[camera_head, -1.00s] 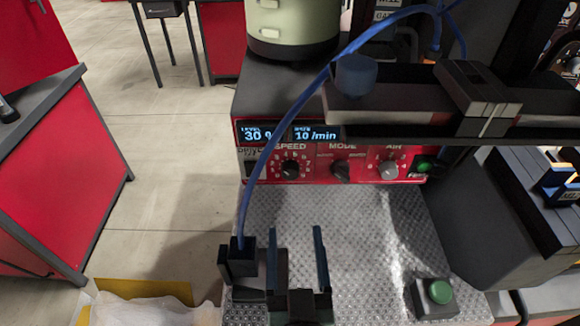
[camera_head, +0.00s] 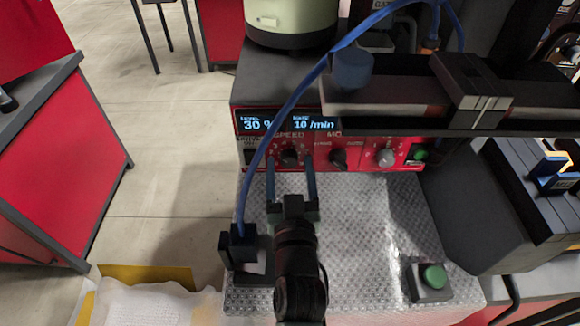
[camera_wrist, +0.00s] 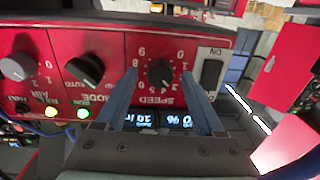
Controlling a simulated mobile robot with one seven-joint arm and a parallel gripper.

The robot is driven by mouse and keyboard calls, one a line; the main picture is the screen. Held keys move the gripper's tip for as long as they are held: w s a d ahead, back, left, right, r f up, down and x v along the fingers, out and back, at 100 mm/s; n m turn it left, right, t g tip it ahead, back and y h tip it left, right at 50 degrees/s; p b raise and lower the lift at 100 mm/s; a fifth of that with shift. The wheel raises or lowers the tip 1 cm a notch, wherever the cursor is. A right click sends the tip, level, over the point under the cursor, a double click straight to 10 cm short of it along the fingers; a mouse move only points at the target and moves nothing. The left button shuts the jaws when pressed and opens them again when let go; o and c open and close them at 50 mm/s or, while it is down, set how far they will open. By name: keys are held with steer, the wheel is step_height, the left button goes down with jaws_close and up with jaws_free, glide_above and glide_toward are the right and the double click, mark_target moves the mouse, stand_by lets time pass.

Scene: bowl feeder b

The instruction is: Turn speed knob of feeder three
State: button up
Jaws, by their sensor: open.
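The speed knob (camera_head: 289,157), round and black with a white number scale, is on the red feeder front panel (camera_head: 358,157) below a lit display (camera_head: 285,124) reading 30 % and 10 /min. My gripper (camera_head: 290,168) is open, its two blue fingers pointing at the panel, one on each side of the knob. In the wrist view the picture is upside down; the speed knob (camera_wrist: 160,72) lies between the open fingertips of my gripper (camera_wrist: 159,70). I cannot tell whether the tips reach past its face or touch it.
The mode knob (camera_head: 338,159) and grey air knob (camera_head: 386,157) sit to the right. A rocker switch (camera_wrist: 211,75) is close beside one finger in the wrist view. A blue hose (camera_head: 270,140) crosses at left. A green button box (camera_head: 432,284) stands on the textured plate (camera_head: 370,230).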

jaws_close()
stand_by(0.3)
steer(key=shift+m, duration=0.3)
steer(key=shift+m+p, duration=0.6)
steer(key=shift+m, duration=2.2)
jaws_free()
